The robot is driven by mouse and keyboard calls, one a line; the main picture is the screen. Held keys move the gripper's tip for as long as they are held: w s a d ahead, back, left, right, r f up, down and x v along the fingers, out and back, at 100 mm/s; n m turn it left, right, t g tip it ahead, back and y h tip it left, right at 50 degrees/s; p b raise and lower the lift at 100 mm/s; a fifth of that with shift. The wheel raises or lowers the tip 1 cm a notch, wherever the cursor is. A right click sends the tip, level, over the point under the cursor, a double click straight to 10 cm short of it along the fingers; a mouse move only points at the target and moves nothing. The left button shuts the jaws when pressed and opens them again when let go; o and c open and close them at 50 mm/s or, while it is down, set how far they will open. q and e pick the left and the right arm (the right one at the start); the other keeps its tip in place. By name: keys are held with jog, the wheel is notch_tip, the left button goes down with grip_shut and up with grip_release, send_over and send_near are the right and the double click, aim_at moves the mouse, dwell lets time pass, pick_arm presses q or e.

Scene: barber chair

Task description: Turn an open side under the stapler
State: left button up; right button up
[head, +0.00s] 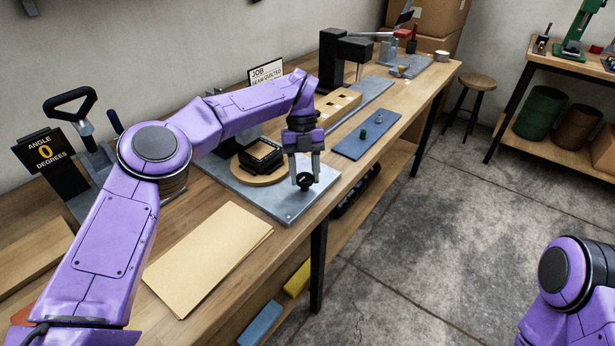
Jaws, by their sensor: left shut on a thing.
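My left gripper (304,172) points down over the right part of a grey metal plate (290,204). Its fingers are shut on a small black knob (305,183); what the knob joins below is hard to see. On the plate, left of the gripper, a round wooden disc (258,179) carries a black square seat piece (262,156) with a lighter edge. My arm passes over the back of the plate and hides some of it. A black C-shaped machine (343,58), perhaps the stapler, stands farther back. My right gripper is out of view; only its arm shows at lower right.
A sign reading "ANGLE 0 DEGREES" (43,151) stands at left beside a black-handled device (72,103). A tan folder (208,256) lies in front. A blue-grey mat (366,135) with small parts lies beyond the plate. A stool (476,85) stands on open floor.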

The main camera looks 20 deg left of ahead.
pick_arm(q)
jog(key=shift+s+f, duration=0.15)
jog(key=shift+f, duration=0.1)
jog(key=o, duration=1)
jog(key=shift+o, duration=0.2)
jog(key=shift+r, duration=0.15)
jog(key=shift+r, duration=0.1)
jog(key=shift+r, duration=0.4)
jog(key=s+d+r+b, duration=0.4)
jog(key=s+r+b, duration=0.1)
jog(key=s+r, duration=0.7)
jog(key=shift+s+b, duration=0.3)
jog(key=shift+s, duration=0.35)
